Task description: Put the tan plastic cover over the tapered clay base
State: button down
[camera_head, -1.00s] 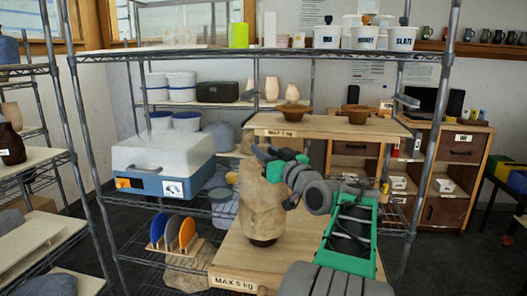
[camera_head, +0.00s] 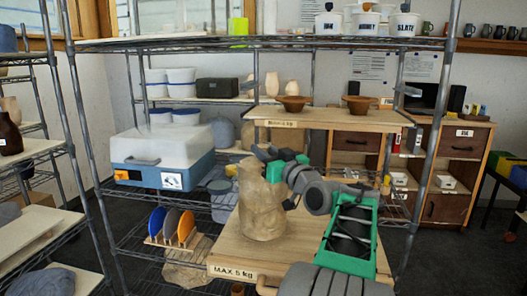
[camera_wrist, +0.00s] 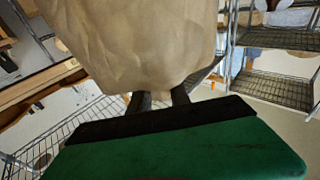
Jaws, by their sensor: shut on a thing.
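The tan plastic cover (camera_head: 263,208) hangs as a wrinkled, upright sleeve above the wooden board marked MAX 5 kg. Its lower edge appears to reach the board's surface. The tapered clay base is not visible now; the cover hides the spot where its dark foot showed before. My gripper (camera_head: 262,155) is at the top of the cover, shut on it. In the wrist view the cover (camera_wrist: 140,45) fills the upper middle, right beyond my gripper's dark fingers (camera_wrist: 160,100). The fingertips are hidden by the cover.
The wooden board (camera_head: 300,240) has bare room right of the cover. A higher board (camera_head: 330,116) behind holds two brown bowls (camera_head: 293,103). A blue-white box (camera_head: 162,157) and a rack of coloured discs (camera_head: 172,226) stand at left. Metal shelf posts (camera_head: 430,150) flank the arm.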

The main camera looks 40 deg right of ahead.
jog(key=shift+f+b, duration=0.3)
jog(key=shift+b, duration=0.05)
jog(key=c, duration=1.1)
grip_release()
